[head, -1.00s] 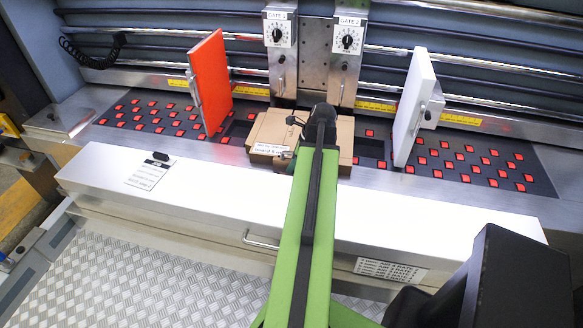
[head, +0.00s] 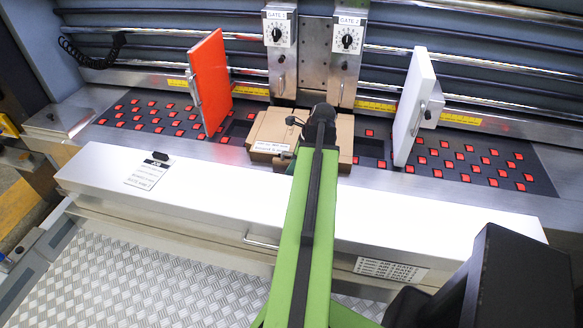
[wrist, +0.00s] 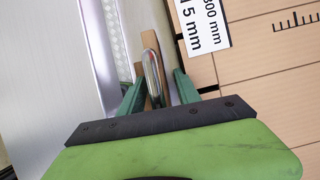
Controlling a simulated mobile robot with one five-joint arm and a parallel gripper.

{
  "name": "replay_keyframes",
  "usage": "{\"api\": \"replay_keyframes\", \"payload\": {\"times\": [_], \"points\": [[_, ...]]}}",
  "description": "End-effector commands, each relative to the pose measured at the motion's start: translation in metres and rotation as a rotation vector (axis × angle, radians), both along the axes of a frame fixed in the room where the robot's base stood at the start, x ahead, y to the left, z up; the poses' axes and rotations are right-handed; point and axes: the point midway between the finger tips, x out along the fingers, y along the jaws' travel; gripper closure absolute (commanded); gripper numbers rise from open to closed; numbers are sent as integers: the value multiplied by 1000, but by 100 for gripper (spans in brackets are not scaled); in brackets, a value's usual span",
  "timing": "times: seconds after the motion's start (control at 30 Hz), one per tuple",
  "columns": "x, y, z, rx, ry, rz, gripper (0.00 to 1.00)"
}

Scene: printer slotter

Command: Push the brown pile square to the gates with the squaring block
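The brown pile (head: 268,130) is a low stack of brown board in front of the two gates. It has a white label on its near side, and my arm hides its middle. In the wrist view the pile (wrist: 262,75) fills the right side. My gripper (wrist: 160,80) has its two green fingers on either side of a metal loop handle (wrist: 153,65), with a brown strip beside it. The handle appears to belong to the squaring block, whose body is mostly hidden. I cannot tell whether the fingers press on the handle. Gate 1 (head: 280,60) and gate 2 (head: 344,65) stand behind the pile.
An orange-red upright plate (head: 210,80) stands left of the pile and a white one (head: 411,105) stands right. A dark bed with red squares (head: 150,115) lies around them. A long white cover (head: 420,215) runs along the front.

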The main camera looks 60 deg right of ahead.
Motion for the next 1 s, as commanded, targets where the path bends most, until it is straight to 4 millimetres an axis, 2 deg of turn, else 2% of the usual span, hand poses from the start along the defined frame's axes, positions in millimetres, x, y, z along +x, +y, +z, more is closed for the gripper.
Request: {"api": "replay_keyframes", "payload": {"times": [0.27,1.0], "points": [[0,0,3,-1,0,0,58],[0,0,47,0,0,0,58]]}}
